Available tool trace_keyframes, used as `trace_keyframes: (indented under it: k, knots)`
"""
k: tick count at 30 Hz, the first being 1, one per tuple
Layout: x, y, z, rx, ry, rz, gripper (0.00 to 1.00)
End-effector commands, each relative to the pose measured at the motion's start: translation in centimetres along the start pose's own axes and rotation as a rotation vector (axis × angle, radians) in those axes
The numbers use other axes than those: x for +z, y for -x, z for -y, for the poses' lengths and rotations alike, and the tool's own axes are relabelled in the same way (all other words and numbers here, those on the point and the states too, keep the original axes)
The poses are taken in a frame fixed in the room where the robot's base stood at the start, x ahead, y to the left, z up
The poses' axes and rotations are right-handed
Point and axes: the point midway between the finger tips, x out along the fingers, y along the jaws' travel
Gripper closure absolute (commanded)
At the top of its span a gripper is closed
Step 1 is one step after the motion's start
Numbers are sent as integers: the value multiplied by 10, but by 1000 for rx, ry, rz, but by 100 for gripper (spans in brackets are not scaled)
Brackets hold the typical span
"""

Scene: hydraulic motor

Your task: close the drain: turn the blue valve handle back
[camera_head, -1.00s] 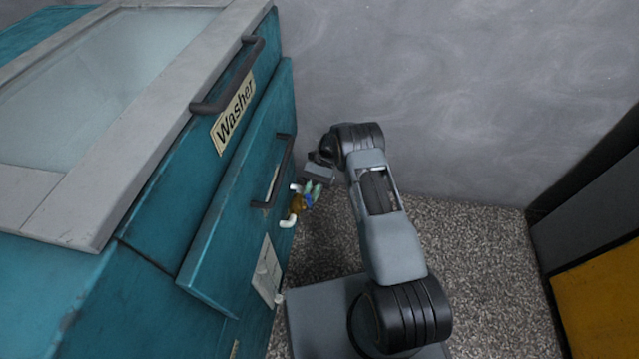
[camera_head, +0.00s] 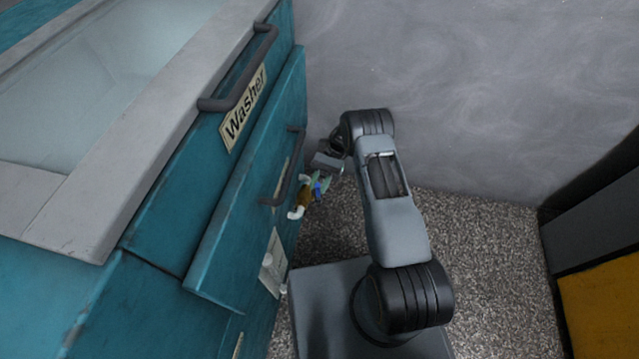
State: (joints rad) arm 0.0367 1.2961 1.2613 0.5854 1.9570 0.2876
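The drain valve (camera_head: 304,197) is a small brass-coloured body with a white pipe elbow (camera_head: 296,213) below it, on the front of the teal washer (camera_head: 230,220). The blue valve handle (camera_head: 317,187) shows as a small blue patch at the valve's right side. My gripper (camera_head: 322,180) is at the valve, with its greenish fingertips right by the blue handle. The fingers are small and partly overlap the handle, so I cannot tell whether they touch it or how far apart they are.
The washer has a dark upper handle (camera_head: 240,75) and a dark lower handle (camera_head: 284,170), the latter close to my gripper. A grey wall (camera_head: 480,90) stands behind. Speckled floor (camera_head: 490,270) is free to the right, up to a dark and yellow cabinet (camera_head: 600,300).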

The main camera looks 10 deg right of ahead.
Motion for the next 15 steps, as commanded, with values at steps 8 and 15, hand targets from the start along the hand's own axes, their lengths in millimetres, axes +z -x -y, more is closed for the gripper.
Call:
trace_keyframes:
  k: [8,15]
  knots:
    - [0,2,-2,-4,-1,-2,57]
    - [6,3,-2,-2,-1,-3,57]
